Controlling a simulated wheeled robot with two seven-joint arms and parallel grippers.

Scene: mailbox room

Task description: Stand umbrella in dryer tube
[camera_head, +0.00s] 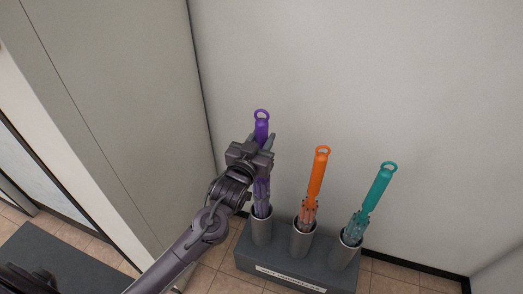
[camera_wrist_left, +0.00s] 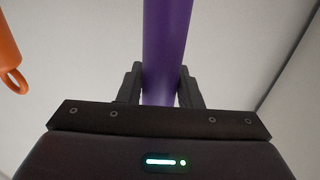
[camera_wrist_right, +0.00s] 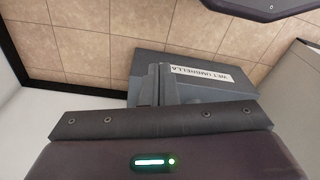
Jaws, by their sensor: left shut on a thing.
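A purple umbrella (camera_head: 262,187) with a ring-ended handle stands nearly upright at the left metal tube (camera_head: 262,232) of the grey dryer stand. Its lower end appears inside the tube mouth; how deep it goes is hidden. My left gripper (camera_head: 262,143) is shut on its handle, and the purple handle (camera_wrist_left: 166,40) also shows between the fingers in the left wrist view. My right gripper (camera_wrist_right: 165,82) is shut and empty in the right wrist view, with the grey stand (camera_wrist_right: 205,95) beyond it.
An orange umbrella (camera_head: 316,180) leans in the middle tube (camera_head: 303,241), and a teal umbrella (camera_head: 376,192) leans in the right tube (camera_head: 345,254). The stand bears a white label (camera_head: 290,279). A wall rises close behind, and a grey panel (camera_head: 125,110) is at the left.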

